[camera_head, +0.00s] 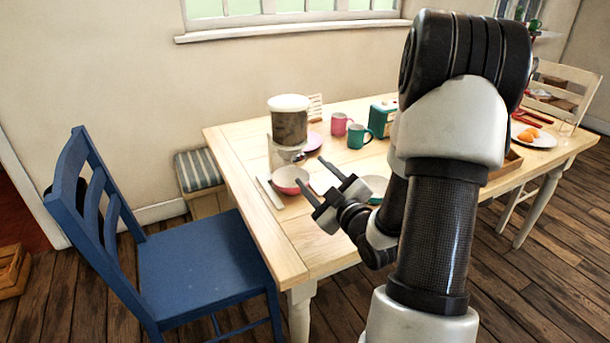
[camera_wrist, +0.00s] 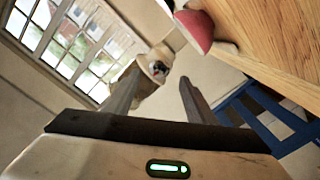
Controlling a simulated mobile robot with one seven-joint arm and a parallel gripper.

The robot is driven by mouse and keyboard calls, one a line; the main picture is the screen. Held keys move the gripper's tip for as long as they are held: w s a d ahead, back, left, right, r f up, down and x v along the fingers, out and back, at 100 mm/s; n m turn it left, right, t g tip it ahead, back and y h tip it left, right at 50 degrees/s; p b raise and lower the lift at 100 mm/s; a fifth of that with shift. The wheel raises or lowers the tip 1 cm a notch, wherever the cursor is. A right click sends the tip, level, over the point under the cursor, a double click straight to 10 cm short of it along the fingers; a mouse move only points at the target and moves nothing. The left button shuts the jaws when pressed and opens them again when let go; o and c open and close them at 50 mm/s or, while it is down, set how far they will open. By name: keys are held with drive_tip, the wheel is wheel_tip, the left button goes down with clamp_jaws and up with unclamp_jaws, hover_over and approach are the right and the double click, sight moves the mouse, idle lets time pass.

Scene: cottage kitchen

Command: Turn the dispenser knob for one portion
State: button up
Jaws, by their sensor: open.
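The dispenser (camera_head: 289,124) stands near the left end of the wooden table, with a white lid, a clear dark-filled hopper and a pale stand. Its knob (camera_head: 299,157) is small at the lower front and partly hard to make out. A red-pink bowl (camera_head: 289,177) sits below the dispenser's outlet. My gripper (camera_head: 309,169) is open and empty, its fingers pointing toward the dispenser over the bowl area. In the wrist view the dispenser (camera_wrist: 155,60) with a dark round knob (camera_wrist: 158,68) lies beyond and between the fingertips, apart from them. The bowl (camera_wrist: 194,30) shows at the top there.
On the table (camera_head: 262,218) are a white strip-like item (camera_head: 269,192), a pink mug (camera_head: 340,124), a green mug (camera_head: 358,136), a green box (camera_head: 382,118) and a plate with orange food (camera_head: 533,136). A blue chair (camera_head: 205,265) stands at the near left.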

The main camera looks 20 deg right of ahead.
sight(301, 161)
drive_tip(key=shift+w+a, duration=0.1)
drive_tip(key=shift+w, duration=2.6)
drive_tip(key=c, duration=1.1)
drive_tip(key=shift+o, duration=0.3)
